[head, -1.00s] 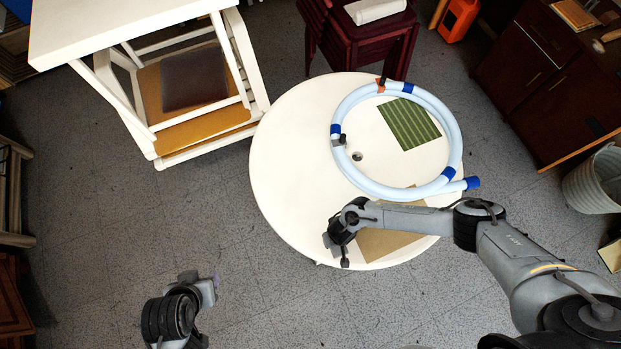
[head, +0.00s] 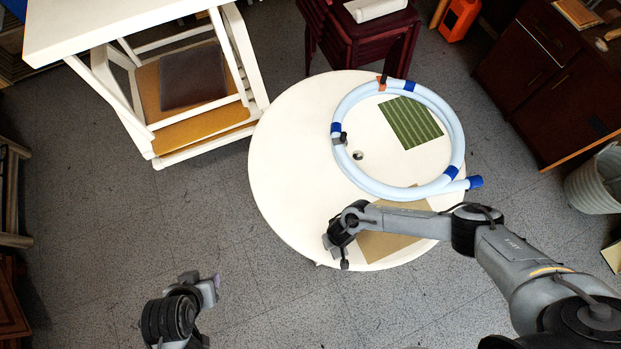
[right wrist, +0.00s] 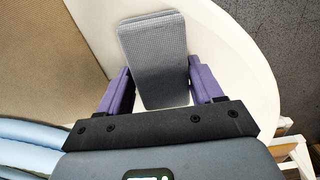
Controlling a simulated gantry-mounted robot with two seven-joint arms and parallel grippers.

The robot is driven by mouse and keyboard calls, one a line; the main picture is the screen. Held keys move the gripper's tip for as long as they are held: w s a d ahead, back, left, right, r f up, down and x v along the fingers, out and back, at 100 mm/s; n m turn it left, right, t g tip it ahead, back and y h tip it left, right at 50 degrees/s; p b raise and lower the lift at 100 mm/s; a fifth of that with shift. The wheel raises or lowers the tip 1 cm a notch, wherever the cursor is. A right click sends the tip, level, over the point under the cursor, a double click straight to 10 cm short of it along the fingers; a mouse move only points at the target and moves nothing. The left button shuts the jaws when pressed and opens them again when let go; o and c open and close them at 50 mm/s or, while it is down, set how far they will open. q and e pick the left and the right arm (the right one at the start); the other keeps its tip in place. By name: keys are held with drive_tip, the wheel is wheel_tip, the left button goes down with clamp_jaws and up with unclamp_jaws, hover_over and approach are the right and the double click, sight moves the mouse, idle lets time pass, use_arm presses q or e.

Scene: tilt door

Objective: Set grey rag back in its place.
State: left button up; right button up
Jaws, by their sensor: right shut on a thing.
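The grey rag (right wrist: 155,60) shows in the right wrist view as a flat, textured grey rectangle. It sits between the two purple fingers of my right gripper (right wrist: 160,88), which is shut on it. In the head view this gripper (head: 338,255) is over the front left part of the round white table (head: 290,170), just left of a tan mat (head: 390,245). The rag cannot be clearly made out there. I cannot tell whether it touches the table. My left gripper (head: 212,287) is off the table at lower left; its jaw opening is unclear.
A hose ring (head: 347,105) in pale blue with dark blue bands lies on the table. A green striped mat (head: 410,122) lies partly inside it. A white chair-like frame (head: 205,135) stands at left, dark red stools (head: 350,45) behind. The table's left part is clear.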

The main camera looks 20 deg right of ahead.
drive_tip(key=shift+f, duration=0.4)
drive_tip(key=o, duration=1)
drive_tip(key=shift+o, duration=0.6)
drive_tip(key=shift+o, duration=0.5)
drive_tip(key=shift+r, duration=0.15)
wheel_tip(320, 180, up, 10)
drive_tip(key=p, duration=0.3)
drive_tip(key=shift+f, duration=0.25)
drive_tip(key=shift+r, duration=0.55)
drive_tip(key=shift+s, duration=0.1)
